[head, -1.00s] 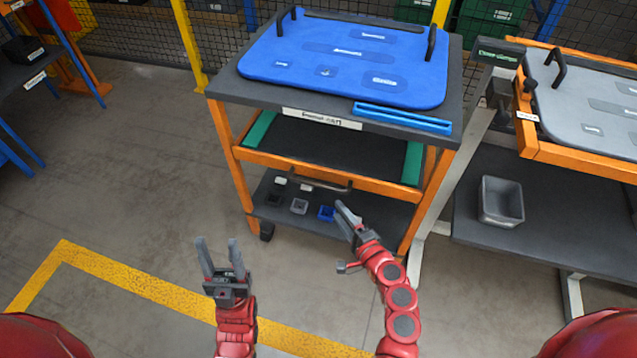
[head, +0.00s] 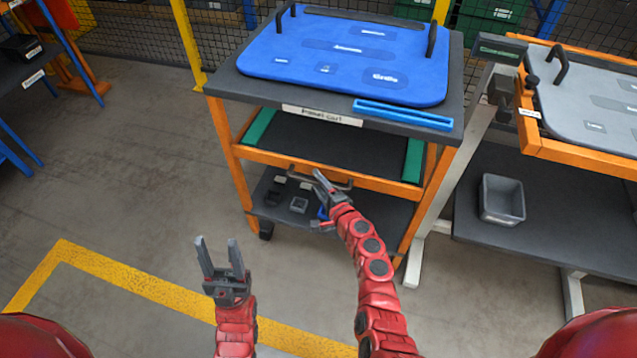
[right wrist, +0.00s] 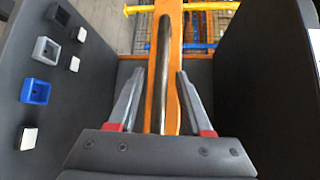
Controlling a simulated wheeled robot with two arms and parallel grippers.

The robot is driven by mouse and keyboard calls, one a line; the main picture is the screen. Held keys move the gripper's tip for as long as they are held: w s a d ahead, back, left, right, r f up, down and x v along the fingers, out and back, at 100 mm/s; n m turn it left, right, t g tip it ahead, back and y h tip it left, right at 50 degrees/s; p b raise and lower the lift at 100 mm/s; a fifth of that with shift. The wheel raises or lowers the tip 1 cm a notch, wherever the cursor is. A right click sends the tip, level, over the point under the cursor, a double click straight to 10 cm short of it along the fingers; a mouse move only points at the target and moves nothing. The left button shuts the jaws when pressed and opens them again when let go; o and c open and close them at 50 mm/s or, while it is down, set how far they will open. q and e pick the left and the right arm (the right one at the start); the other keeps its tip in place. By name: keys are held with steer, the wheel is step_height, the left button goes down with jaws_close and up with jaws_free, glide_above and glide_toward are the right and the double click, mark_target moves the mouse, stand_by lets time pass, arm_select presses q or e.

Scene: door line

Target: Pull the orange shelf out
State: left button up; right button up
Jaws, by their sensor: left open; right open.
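The orange shelf (head: 270,158) is the cart's middle level, with an orange front rail and dark surface. A dark bar handle (head: 346,187) runs along its front; my right gripper hides part of it. My right gripper (head: 318,178) is open at the handle. In the right wrist view, the handle (right wrist: 164,45) runs lengthwise between the open fingers of that gripper (right wrist: 160,74), with the orange rail (right wrist: 176,25) behind it. I cannot tell whether the fingers touch the handle. My left gripper (head: 217,242) is open and empty, above the floor in front of the cart.
The cart's top (head: 225,82) carries a blue panel (head: 300,60) and blue strip. Small bins (head: 299,205) sit on the lower shelf. At right stands another bench (head: 560,240) with a grey bin (head: 502,200).

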jaws_close()
stand_by(1.3)
